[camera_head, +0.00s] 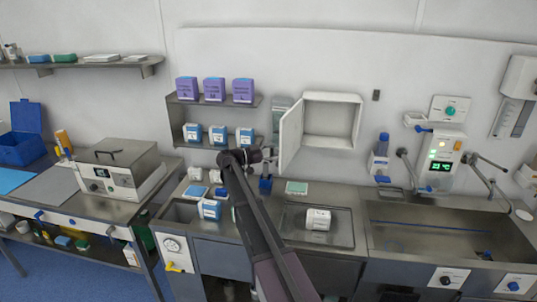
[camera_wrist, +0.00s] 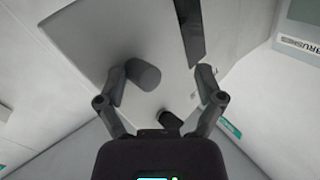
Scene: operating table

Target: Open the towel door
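A white wall cabinet (camera_head: 331,118) has its square door (camera_head: 291,135) standing open, swung out to the left on its left side; the inside looks empty. No towel label is readable on it. My gripper (camera_head: 268,153) is just left of the door's outer face in the head view, small and dark. In the wrist view my gripper (camera_wrist: 160,80) has its two fingers spread apart. A grey cylindrical knob (camera_wrist: 143,75) on a pale panel (camera_wrist: 90,35) shows between them, nearer the left finger. I cannot tell whether they touch.
A shelf with purple boxes (camera_head: 214,89) and blue-white boxes (camera_head: 218,134) is left of the cabinet. Below are a counter with a white pack (camera_head: 318,219) on a tray and a blue item (camera_head: 265,185). A sink (camera_head: 440,232) is at right. A sign (camera_wrist: 297,48) shows in the wrist view.

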